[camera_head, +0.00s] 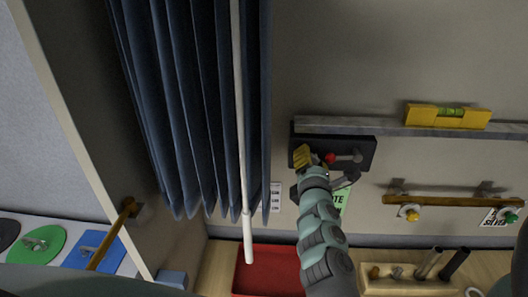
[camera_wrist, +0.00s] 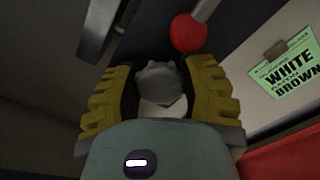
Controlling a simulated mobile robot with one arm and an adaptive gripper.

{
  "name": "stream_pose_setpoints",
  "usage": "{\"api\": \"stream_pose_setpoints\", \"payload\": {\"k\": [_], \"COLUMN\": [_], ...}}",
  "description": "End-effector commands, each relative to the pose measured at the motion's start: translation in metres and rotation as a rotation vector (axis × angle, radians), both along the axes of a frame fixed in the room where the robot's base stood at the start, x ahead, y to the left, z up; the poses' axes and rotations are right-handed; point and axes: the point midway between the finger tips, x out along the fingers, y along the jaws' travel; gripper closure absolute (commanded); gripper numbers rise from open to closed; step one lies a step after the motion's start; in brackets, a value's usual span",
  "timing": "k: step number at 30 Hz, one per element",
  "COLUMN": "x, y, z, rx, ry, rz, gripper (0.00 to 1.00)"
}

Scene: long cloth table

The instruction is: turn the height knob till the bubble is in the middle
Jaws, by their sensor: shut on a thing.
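A yellow spirit level (camera_head: 478,119) with a green vial (camera_head: 450,112) sits on a long grey bar (camera_head: 380,128) at the upper right in the head view. The bubble is too small to place. Below the bar's left end is a dark block (camera_head: 362,142). My gripper (camera_head: 304,156) is at the block's left part, its yellow fingers hiding the knob there. In the wrist view my gripper (camera_wrist: 160,92) is shut on a grey lobed knob (camera_wrist: 158,78), with one finger on each side of it.
A red-ended lever (camera_wrist: 188,32) is close beside my fingers, on the block. A green card (camera_wrist: 290,75) hangs nearby. Blue curtain folds (camera_head: 190,100) and a white rod (camera_head: 243,130) are left of my arm. A red tray (camera_head: 262,272) and a wooden peg holder (camera_head: 405,285) lie below.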

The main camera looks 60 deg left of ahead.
Motion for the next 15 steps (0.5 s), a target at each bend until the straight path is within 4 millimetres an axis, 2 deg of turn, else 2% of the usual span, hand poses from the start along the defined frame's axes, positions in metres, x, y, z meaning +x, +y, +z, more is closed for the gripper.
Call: {"api": "stream_pose_setpoints", "payload": {"k": [2,15], "x": [0.0001,-0.0005], "y": [0.0,0.0006], "z": [-0.0002,0.0001], "rx": [-0.001,-0.084], "ry": [0.0,-0.104], "rz": [-0.001,-0.001], "gripper": [0.93,0.93]}}
